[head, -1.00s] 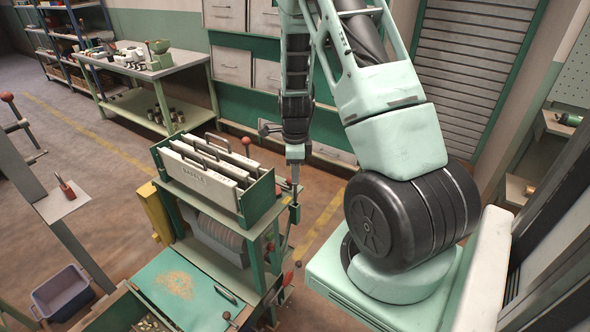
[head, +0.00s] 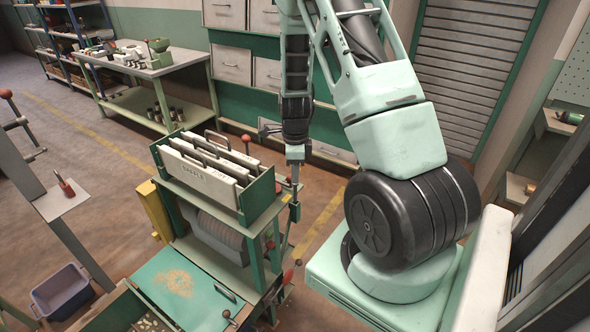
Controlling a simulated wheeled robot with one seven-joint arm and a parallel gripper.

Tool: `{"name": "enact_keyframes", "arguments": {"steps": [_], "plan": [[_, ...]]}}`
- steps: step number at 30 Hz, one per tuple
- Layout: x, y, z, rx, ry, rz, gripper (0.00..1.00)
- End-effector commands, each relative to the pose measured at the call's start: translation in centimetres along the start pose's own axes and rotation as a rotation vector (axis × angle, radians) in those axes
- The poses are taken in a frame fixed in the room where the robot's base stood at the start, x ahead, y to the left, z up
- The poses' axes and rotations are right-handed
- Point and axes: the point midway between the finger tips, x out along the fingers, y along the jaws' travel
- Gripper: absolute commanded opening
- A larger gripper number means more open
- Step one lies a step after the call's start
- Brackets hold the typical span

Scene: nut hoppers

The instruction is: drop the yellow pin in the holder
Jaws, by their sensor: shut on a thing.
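My gripper (head: 294,178) is at the end of my arm, which hangs down right of the green stand. It is small in the picture, next to the stand's right side. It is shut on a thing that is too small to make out. I cannot pick out the yellow pin or tell which part is the holder. The stand's right side and the area below my gripper are partly hidden and crowded with small parts.
The green stand (head: 262,192) carries white boards with black handles (head: 208,172). A red-knobbed lever (head: 246,139) rises behind them. A green tray top (head: 150,278) lies in front, with a grey bin (head: 62,290) at left. A workbench (head: 137,62) stands at back left. Open floor lies between.

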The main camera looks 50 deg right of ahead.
Motion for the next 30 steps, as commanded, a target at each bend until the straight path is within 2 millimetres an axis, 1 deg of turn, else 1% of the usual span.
{"name": "enact_keyframes", "arguments": {"steps": [1, 30], "plan": [[0.3, 0.0, 0.0, 0.000, 0.000, 0.000, 0.04], [4.0, 0.0, 0.0, 0.000, 0.000, 0.000, 0.04]]}}
